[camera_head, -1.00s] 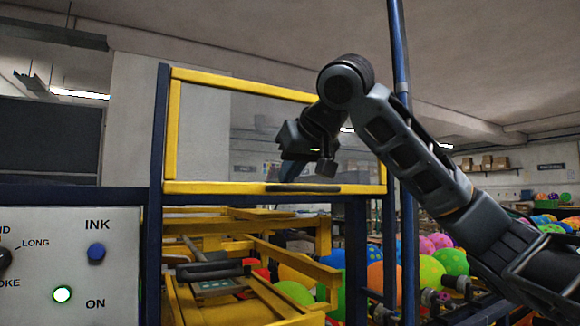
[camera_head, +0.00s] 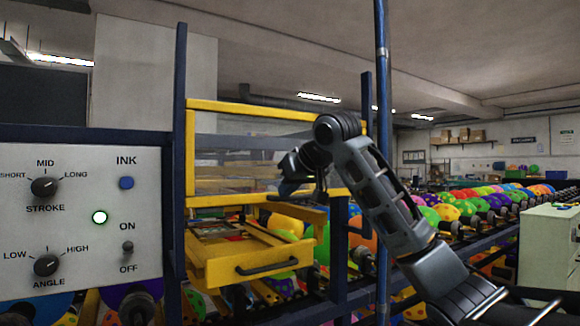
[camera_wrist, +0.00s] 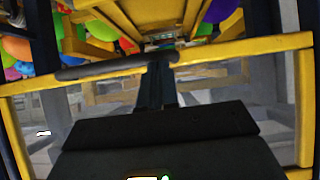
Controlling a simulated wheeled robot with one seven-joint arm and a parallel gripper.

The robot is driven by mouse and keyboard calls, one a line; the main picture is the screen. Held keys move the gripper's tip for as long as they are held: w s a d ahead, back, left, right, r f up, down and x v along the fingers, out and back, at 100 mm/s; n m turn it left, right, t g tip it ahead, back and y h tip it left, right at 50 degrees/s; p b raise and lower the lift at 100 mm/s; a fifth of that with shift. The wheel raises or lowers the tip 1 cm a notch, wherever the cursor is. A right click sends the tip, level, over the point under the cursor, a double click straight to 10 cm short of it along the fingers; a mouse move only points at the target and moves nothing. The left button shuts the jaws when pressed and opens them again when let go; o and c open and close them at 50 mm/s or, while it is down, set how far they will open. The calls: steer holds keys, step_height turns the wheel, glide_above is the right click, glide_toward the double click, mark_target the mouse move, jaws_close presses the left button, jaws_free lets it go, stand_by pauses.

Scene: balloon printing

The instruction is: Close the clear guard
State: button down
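The clear guard is a see-through panel in a yellow frame (camera_head: 215,201), standing upright on the blue machine frame above an open yellow drawer. Its lower rail also shows in the wrist view (camera_wrist: 235,50), with a dark bar handle (camera_wrist: 100,67) along it. My gripper (camera_head: 288,190) is in front of the right part of the lower rail and hides the handle there in the head view. In the wrist view my dark fingers (camera_wrist: 158,66) lie close together, their tips at the handle's right part. Whether they grip it is unclear.
The yellow drawer (camera_head: 225,272) with a black handle sticks out below the guard. The control panel (camera_head: 80,220) stands at left, and a blue post (camera_head: 383,150) rises beside my arm. Coloured balloons (camera_head: 480,205) line racks at right, near a pale cabinet (camera_head: 548,250).

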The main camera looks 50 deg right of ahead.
step_height(320, 180, down, 14)
steer(key=b, duration=0.4)
steer(key=shift+f, duration=0.2)
steer(key=shift+a+r, duration=0.1)
steer(key=shift+r, duration=0.05)
